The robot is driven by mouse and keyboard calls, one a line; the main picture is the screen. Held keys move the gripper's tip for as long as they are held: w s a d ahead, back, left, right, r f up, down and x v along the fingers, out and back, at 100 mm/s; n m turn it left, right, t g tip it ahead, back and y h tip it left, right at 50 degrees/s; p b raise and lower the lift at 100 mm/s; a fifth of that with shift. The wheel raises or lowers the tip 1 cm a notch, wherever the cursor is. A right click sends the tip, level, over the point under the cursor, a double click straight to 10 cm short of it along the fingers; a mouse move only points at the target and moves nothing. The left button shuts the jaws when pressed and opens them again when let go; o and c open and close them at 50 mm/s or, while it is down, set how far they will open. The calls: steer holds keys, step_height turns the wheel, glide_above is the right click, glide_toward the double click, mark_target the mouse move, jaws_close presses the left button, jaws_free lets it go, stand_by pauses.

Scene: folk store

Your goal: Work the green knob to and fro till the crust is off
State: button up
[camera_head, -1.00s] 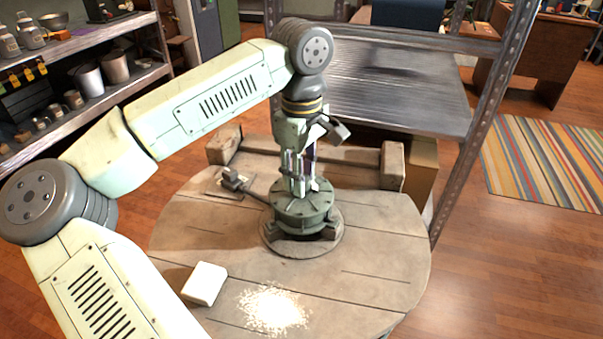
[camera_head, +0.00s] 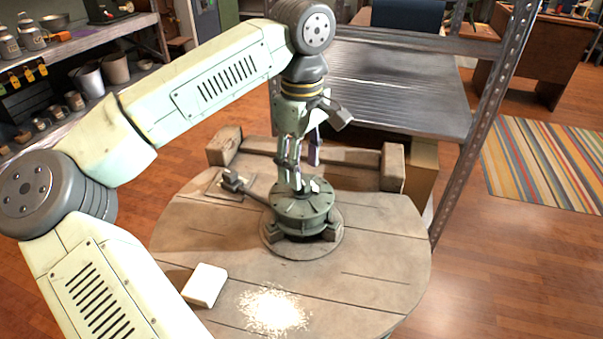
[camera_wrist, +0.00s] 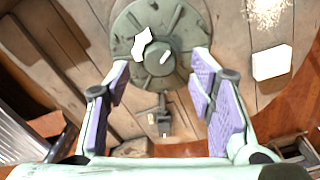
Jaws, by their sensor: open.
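The green knob (camera_head: 303,210) is a round, ribbed disc on a round base on the wooden table. It also shows in the wrist view (camera_wrist: 184,40), with a raised hub (camera_wrist: 160,60) at its middle. A pale, jagged flake of crust (camera_wrist: 142,44) lies on the knob's top beside the hub; white bits show there in the head view too. My gripper (camera_head: 299,176) points down just above the knob. Its purple-padded fingers are open and spread to either side below the hub in the wrist view (camera_wrist: 161,78), with nothing between them.
A small lever with a block (camera_head: 233,182) reaches left from the knob. A white block (camera_head: 204,285) and a pile of pale crumbs (camera_head: 273,310) lie on the table's front (camera_head: 370,285). A wooden beam (camera_head: 350,167) and metal shelf (camera_head: 400,90) stand behind.

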step_height(320, 180, up, 9)
stand_by(0.3)
stand_by(0.4)
